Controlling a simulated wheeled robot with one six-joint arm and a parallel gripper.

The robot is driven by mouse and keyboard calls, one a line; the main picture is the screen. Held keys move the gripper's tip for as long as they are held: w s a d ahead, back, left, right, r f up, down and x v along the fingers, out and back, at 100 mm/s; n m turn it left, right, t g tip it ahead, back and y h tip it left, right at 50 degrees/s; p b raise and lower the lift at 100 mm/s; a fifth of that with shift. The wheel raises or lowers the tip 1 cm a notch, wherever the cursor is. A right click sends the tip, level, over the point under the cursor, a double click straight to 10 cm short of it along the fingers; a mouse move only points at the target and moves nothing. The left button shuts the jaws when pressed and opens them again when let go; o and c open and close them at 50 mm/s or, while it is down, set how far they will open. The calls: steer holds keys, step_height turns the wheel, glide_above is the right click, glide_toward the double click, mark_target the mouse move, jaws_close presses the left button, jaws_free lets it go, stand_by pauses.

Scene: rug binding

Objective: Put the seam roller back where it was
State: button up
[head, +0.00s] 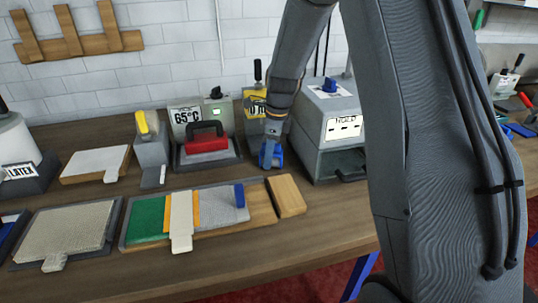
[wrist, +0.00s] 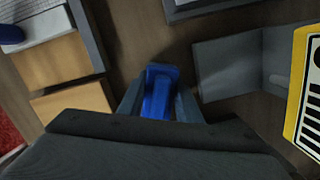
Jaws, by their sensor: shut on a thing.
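In the head view the blue piece (head: 271,150) shows only in part at the fingertips. Whether it touches the bench top cannot be told.
A wooden block (head: 287,195) and a long tray (head: 262,208) with green and grey pieces lie in front. A grey angled holder (wrist: 225,70) is beside my gripper.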

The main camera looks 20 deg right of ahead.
steer(key=o, duration=1.2)
steer(key=shift+f, duration=0.15)
steer(key=r+b, duration=0.1)
steer(key=r, duration=0.3)
steer(key=d+r, duration=0.1)
steer(key=r, duration=0.3)
steer(key=r+b, duration=0.1)
steer(key=r, duration=0.3)
steer(key=shift+s+d+r+b, duration=0.15)
steer(key=shift+s+d+b, duration=0.15)
steer(key=shift+b, duration=0.05)
